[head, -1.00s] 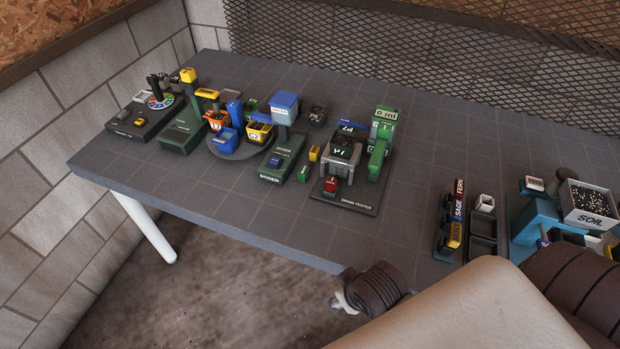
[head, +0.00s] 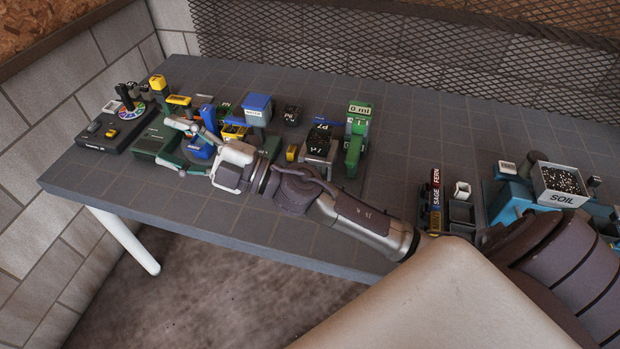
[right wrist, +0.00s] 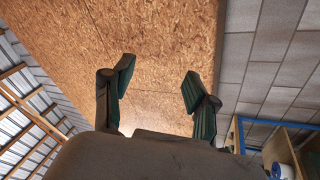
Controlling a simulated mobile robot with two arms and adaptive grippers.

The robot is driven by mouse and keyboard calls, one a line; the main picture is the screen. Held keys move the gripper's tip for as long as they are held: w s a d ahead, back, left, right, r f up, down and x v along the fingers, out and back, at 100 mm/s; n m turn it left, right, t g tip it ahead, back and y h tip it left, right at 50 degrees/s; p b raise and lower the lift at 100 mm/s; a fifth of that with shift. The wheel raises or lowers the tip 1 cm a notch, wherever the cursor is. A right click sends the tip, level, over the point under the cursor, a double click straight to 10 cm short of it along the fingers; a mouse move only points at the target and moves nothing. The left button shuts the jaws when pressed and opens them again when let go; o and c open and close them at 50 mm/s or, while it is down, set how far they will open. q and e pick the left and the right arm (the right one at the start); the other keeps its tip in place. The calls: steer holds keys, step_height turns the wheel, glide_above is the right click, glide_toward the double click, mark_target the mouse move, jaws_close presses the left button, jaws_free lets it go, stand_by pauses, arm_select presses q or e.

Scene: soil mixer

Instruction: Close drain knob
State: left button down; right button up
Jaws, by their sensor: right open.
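The drain tester stands on the table at the middle of the head view, with a grey pot of dark pellets (head: 319,143) and a green block marked "0 ml" (head: 358,112). Its front part, where a small red piece showed earlier, is hidden behind my right arm. My right gripper (head: 166,142) is open and empty, pointing left above the table's left part, near a dark green block (head: 148,146). In the right wrist view its two fingers (right wrist: 158,82) are spread, with only wooden board and wall beyond. My left gripper is not in view.
A black device with a coloured wheel (head: 132,112) stands at the far left. A blue-lidded station (head: 257,106) and small coloured bins stand behind my right gripper. A white soil box (head: 559,182) is at the right. Bare table (head: 432,108) lies behind the drain tester.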

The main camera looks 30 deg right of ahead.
step_height(320, 180, down, 11)
steer(key=d+n+g+h, duration=0.1)
steer(key=n+g+h, duration=0.3)
steer(key=n+g, duration=0.85)
steer(key=d+f+m+g+h, duration=0.3)
steer(key=d+h, duration=0.9)
steer(key=d, duration=1.3)
steer(key=f, duration=0.4)
steer(key=f+p, duration=0.1)
steer(key=f, duration=0.8)
steer(key=shift+w+p, duration=0.3)
steer(key=shift+w, duration=0.05)
jaws_close()
